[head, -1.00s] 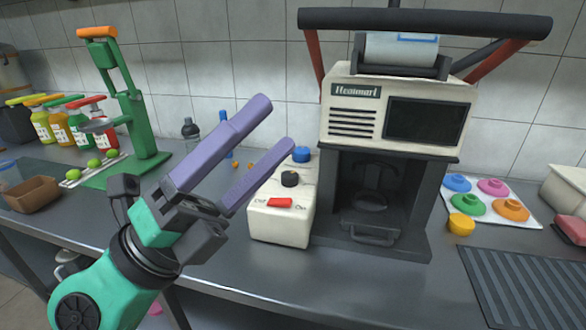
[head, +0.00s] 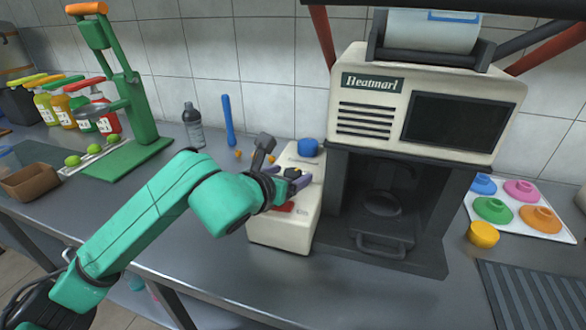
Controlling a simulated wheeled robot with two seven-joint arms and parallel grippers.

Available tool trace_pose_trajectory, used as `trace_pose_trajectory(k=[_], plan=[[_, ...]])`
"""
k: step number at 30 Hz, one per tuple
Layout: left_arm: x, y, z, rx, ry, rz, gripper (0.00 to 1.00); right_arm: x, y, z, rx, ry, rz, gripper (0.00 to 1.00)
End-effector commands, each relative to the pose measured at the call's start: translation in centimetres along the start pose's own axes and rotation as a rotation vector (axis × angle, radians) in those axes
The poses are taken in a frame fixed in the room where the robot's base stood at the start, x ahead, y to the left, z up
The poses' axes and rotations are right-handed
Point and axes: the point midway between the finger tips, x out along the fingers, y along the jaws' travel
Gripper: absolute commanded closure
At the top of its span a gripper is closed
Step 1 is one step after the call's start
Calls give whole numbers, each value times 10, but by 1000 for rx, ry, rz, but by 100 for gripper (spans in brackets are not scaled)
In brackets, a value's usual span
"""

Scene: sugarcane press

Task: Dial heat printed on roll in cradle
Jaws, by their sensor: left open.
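The white roll (head: 432,30) lies in the dark cradle (head: 420,58) on top of the cream heat press (head: 356,112). A blue outline shows on the roll at the picture's top edge, and no print on it is readable. The cream control box (head: 281,232) stands left of the press. It has a blue knob (head: 308,147), a black knob (head: 292,173) and a partly hidden red switch (head: 285,207). My left gripper (head: 290,184) is open over the box, its purple fingers around or just above the black knob; I cannot tell if they touch it. My right gripper is out of view.
The dark screen (head: 456,122) is blank. Coloured discs lie on a white board (head: 550,226) at right, beside a yellow cup (head: 483,234). A green hand press (head: 130,95), bottles and a brown box (head: 30,183) are at left. The front counter is clear.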

Motion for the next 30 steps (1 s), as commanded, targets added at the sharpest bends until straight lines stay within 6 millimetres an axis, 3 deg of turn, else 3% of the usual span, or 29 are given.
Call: trace_pose_trajectory(k=[4,12,18,19,30], plan=[[18,0,1,0,0,-1,19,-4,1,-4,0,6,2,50],[21,0,0,1,-1,-1,19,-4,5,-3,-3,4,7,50],[21,0,0,1,-1,-1,96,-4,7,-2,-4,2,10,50],[21,0,0,1,-1,-1,100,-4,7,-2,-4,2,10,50],[22,0,-1,17,-1,-48,100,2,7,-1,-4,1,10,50]])
